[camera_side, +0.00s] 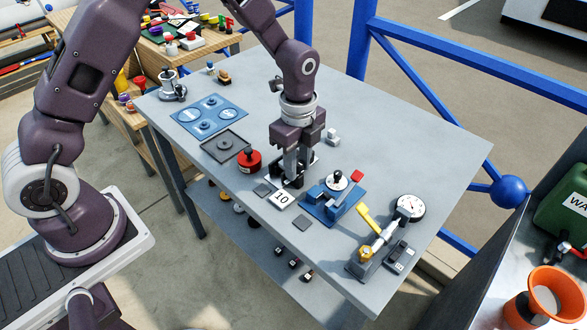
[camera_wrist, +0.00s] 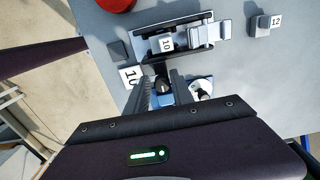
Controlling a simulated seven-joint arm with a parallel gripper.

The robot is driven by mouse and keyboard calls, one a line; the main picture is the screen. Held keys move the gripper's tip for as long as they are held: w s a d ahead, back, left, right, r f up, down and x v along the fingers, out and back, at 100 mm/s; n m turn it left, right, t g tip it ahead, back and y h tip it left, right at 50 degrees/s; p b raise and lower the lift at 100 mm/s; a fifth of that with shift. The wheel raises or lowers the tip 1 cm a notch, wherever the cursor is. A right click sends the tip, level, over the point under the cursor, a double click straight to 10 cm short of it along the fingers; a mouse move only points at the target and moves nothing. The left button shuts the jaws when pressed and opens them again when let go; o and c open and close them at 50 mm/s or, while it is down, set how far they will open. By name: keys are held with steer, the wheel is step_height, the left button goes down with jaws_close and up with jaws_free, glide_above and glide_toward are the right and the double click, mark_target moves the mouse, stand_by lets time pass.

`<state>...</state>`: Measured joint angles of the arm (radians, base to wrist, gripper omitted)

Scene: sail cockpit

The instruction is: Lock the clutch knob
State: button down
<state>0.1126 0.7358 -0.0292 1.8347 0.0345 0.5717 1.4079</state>
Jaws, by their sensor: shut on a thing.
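My gripper (camera_side: 291,180) points down at the middle of the grey bench. In the wrist view its two fingers (camera_wrist: 163,88) are closed on a small black knob (camera_wrist: 163,87) with a pale mark, which looks like the clutch knob. The fingers hide most of the knob in the side view. The knob's turned position is hard to read.
A blue fixture (camera_side: 322,205) with a white-topped disc stands close right of the gripper. A red knob (camera_side: 249,160) and a "10" card (camera_side: 281,198) are close by. A yellow lever (camera_side: 365,217) and a gauge (camera_side: 410,207) stand farther right. The back right bench is clear.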

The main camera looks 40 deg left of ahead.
mark_target(299, 163)
steer(key=m, duration=0.4)
steer(key=shift+f, duration=0.35)
steer(key=m, duration=1.3)
steer(key=shift+m, duration=0.4)
steer(key=c, duration=1.5)
jaws_free()
steer(key=shift+o, duration=0.2)
steer(key=shift+a, duration=0.1)
steer(key=shift+w+r, duration=0.1)
steer(key=shift+r, duration=3.45)
